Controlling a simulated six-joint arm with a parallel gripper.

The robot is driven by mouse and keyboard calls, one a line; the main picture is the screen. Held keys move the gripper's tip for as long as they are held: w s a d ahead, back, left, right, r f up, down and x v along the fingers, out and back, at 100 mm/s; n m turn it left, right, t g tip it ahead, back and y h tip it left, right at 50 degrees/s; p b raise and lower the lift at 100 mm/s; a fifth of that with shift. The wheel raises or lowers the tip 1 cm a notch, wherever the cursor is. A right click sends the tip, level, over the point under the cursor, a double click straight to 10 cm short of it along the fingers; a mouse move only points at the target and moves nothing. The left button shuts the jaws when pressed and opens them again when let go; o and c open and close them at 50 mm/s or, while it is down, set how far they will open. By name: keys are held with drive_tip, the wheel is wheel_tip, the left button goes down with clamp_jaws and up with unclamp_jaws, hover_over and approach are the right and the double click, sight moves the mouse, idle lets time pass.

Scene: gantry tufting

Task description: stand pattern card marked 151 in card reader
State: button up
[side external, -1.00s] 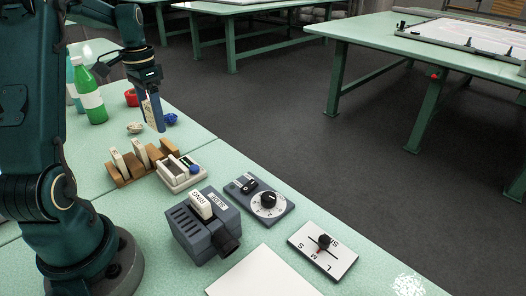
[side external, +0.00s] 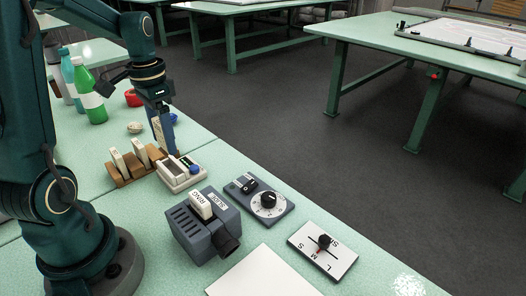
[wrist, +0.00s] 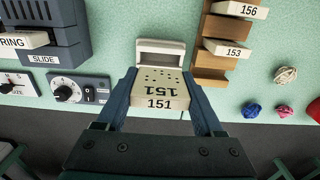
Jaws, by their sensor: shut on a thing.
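My gripper (wrist: 160,105) is shut on the cream pattern card marked 151 (wrist: 160,88), which has rows of small holes and its number on face and edge. In the side view my gripper (side external: 162,132) is low, just behind the cream box with a dark slot (side external: 175,183), which I take to be the card reader. In the wrist view the box (wrist: 160,45) lies just beyond the card, which hides part of it. I cannot tell whether card and box touch. The wooden rack (side external: 125,181) holds cards marked 156 (wrist: 248,11) and 153 (wrist: 236,52).
A grey slotted box (side external: 190,235) holds a card marked RING. A dial panel (side external: 273,213) and a size-selector plate (side external: 330,262) lie nearby. Yarn balls (wrist: 252,110) and a green bottle (side external: 92,100) stand farther back. A blank white sheet (side external: 262,277) lies in front.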

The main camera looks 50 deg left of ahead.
drive_tip(key=shift+s+f, duration=0.1)
drive_tip(key=shift+f, duration=3.55)
drive_tip(key=o, duration=1.3)
drive_tip(key=shift+o, duration=0.2)
wheel_tip(320, 180, up, 6)
drive_tip(key=shift+r, duration=0.3)
